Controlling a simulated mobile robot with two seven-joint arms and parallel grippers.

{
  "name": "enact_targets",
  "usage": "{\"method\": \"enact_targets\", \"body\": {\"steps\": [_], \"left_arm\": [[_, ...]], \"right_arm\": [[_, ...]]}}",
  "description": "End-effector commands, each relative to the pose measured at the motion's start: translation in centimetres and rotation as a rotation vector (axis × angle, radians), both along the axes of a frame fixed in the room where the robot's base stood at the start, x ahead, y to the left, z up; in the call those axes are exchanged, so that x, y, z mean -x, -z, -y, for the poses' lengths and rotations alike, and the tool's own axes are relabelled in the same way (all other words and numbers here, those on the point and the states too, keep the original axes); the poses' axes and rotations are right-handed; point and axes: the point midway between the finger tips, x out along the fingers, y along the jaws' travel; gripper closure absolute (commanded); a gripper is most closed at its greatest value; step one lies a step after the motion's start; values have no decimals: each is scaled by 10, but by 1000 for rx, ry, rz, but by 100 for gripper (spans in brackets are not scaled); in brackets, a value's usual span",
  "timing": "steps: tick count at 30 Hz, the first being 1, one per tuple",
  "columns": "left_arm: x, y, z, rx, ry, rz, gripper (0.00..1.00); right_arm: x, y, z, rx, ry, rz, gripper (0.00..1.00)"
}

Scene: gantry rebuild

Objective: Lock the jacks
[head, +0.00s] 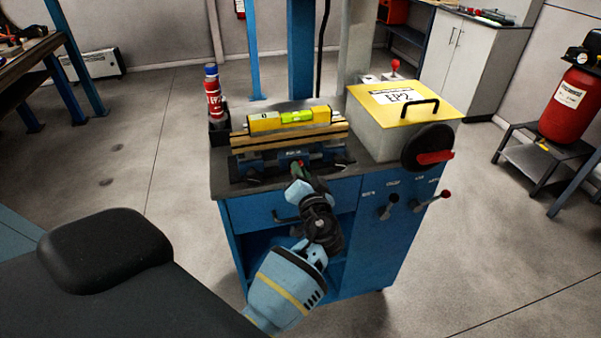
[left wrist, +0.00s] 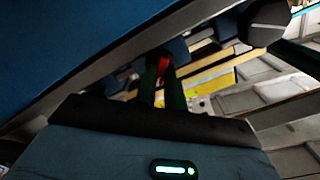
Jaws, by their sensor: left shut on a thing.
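My left gripper (head: 297,167) reaches the front of the blue vise-like fixture (head: 276,163) on top of the blue cabinet (head: 366,238). In the left wrist view its dark green fingers (left wrist: 164,80) are shut on a small red piece (left wrist: 163,66) at the fixture's front. The gripper hides most of that piece in the head view. The fixture carries pale strips (head: 325,132) and a yellow spirit level (head: 265,123) lying across them. No part is clearly marked as a jack. My right gripper is not in view.
A box with a yellow lid (head: 450,97) stands right of the fixture, with a black disc and red handle (head: 434,157) on its side. Levers (head: 389,208) stick out of the cabinet front. A red-and-blue bottle (head: 214,95) stands at left.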

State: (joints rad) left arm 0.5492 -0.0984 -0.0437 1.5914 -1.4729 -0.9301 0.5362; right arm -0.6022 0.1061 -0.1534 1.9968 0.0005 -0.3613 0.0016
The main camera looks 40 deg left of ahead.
Motion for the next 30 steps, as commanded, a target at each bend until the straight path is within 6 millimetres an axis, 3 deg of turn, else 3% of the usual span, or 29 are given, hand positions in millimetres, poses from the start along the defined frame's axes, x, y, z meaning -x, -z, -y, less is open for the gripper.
{"method": "enact_targets", "body": {"steps": [18,30], "left_arm": [[-2,-2,0,-374,0,-429,100],[-2,0,0,-522,-1,-606,100]], "right_arm": [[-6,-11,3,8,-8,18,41],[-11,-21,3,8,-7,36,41]]}}
